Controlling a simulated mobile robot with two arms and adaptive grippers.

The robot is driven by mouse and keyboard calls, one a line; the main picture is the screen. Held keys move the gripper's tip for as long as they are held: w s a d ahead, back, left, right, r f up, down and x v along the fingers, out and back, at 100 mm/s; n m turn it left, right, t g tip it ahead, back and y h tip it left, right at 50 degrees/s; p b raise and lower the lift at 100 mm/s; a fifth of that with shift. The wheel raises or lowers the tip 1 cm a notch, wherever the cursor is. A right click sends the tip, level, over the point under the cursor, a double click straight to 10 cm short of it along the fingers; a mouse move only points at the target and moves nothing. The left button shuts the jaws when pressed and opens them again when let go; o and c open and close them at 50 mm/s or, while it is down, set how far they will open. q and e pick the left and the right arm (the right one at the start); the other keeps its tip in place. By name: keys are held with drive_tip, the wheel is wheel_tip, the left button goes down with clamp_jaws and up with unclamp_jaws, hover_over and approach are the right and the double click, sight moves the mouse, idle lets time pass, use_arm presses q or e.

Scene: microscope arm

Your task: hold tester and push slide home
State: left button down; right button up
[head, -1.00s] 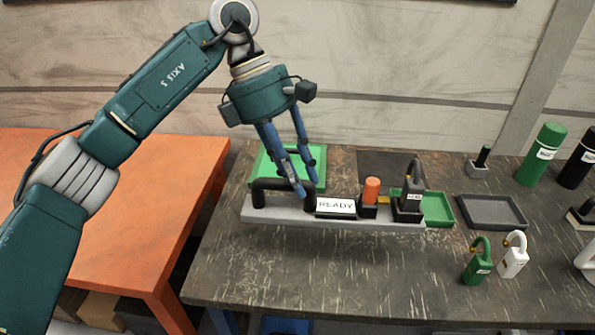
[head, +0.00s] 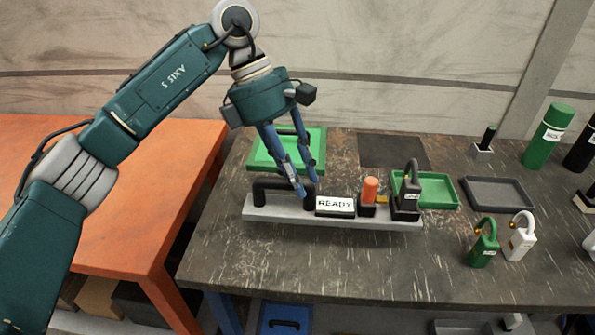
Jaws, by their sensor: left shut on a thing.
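The tester is a long grey bar (head: 285,213) with a black arched handle (head: 271,184) at its left, a white READY plate (head: 335,205), an orange-topped block (head: 369,189) and a black padlock (head: 409,190) at its right end. My left gripper (head: 304,189) reaches down from above and is shut on the handle's right side. Its fingers hide part of the handle. A small yellow piece (head: 382,199) shows between the orange-topped block and the padlock. I cannot tell whether the bar touches the table. My right gripper is out of view.
A green tray (head: 312,165) lies behind the tester, and another green tray (head: 447,204) and a dark tray (head: 498,206) lie right of it. Green (head: 484,248) and white (head: 520,240) padlocks stand at the right. The table front (head: 330,265) is clear. An orange table (head: 130,215) is at left.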

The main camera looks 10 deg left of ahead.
sight(299, 203)
use_arm(q)
drive_tip(key=shift+f+b, duration=1.35)
drive_tip(key=shift+f, duration=0.75)
drive_tip(key=shift+f+b, duration=0.3)
drive_tip(key=shift+f, duration=0.45)
drive_tip(key=shift+f+b, duration=0.3)
drive_tip(key=shift+b, duration=0.05)
drive_tip(key=shift+f, duration=0.15)
drive_tip(key=shift+s, duration=0.1)
